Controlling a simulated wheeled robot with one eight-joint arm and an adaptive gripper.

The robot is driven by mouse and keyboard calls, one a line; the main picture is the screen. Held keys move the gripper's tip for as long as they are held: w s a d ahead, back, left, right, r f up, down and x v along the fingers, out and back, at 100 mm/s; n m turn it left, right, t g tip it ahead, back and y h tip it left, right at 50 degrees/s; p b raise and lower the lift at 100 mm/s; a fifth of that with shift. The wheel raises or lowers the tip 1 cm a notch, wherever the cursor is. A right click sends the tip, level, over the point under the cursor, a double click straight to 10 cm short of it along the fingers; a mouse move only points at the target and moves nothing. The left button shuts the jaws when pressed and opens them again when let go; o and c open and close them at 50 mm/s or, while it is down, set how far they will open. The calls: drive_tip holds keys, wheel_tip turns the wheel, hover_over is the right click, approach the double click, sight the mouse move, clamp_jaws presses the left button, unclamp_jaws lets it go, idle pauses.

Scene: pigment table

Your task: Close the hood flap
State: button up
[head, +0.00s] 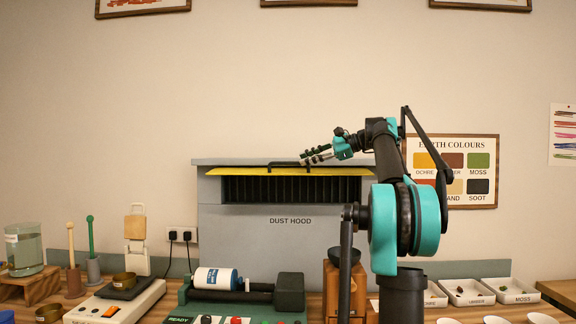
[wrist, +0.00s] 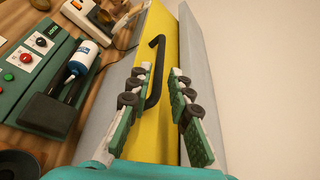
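The hood flap (head: 235,172) is a yellow panel along the top front of the grey dust hood (head: 270,245). It stands out nearly edge-on in the head view, and the dark slatted opening (head: 290,190) shows below it. Its black handle (head: 283,164) is on the upper side. In the wrist view the yellow flap (wrist: 172,60) and its black bar handle (wrist: 155,75) lie ahead of my gripper (wrist: 159,73). The fingers are apart, one on each side of the handle in the picture, and hold nothing. In the head view my gripper (head: 308,156) is at the handle's right end; contact cannot be told.
A green roller machine (head: 245,295) with a white-and-blue bottle (head: 217,279) stands in front of the hood. A scale (head: 118,300) is to its left. A brown wooden grinder (head: 345,285) and white trays (head: 468,291) are to the right. The air above the hood is clear.

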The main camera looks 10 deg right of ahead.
sight(288, 163)
drive_tip(key=x, duration=0.7)
drive_tip(key=shift+w+a, duration=0.1)
drive_tip(key=shift+a, duration=0.2)
clamp_jaws()
